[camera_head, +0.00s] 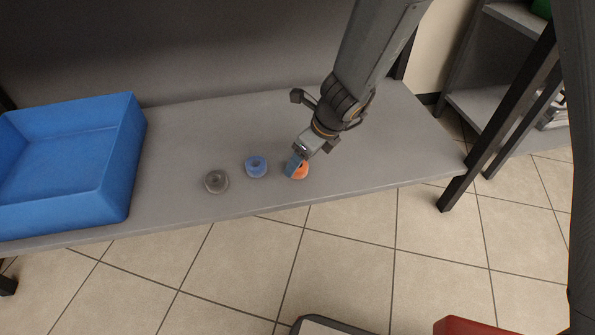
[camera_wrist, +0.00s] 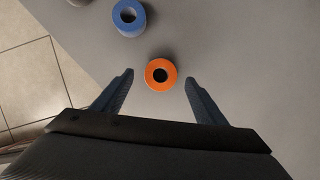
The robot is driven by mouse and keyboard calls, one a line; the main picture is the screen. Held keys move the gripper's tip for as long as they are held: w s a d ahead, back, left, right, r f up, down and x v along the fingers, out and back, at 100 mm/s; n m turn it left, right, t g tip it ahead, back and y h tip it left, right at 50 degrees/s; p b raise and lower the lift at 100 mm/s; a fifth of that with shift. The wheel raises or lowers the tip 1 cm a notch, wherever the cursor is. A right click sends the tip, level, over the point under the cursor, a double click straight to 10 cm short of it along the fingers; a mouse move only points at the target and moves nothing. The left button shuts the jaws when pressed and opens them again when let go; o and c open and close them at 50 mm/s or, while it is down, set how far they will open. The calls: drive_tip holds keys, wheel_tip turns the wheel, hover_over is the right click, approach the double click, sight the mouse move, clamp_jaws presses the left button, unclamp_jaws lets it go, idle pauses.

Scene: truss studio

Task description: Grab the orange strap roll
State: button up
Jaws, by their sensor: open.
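The orange strap roll (camera_wrist: 150,77) lies on the grey shelf, its round hole facing up in the wrist view. In the head view the orange strap roll (camera_head: 301,172) is partly hidden by a gripper finger. My gripper (camera_wrist: 158,82) is open, with one finger on each side of the orange roll and visible gaps between the fingers and the roll. In the head view my gripper (camera_head: 296,164) reaches down at the roll from the upper right.
A blue roll (camera_head: 255,167) and a grey roll (camera_head: 216,181) lie left of the orange one. A large blue bin (camera_head: 124,165) stands at the shelf's left. The shelf's (camera_head: 400,150) front edge is close to the rolls; its right part is bare.

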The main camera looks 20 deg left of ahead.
drive_tip(key=shift+b+x, duration=0.85)
drive_tip(key=shift+x, duration=0.6)
drive_tip(key=shift+d, duration=0.1)
drive_tip(key=c, duration=1.1)
drive_tip(key=shift+r, duration=0.2)
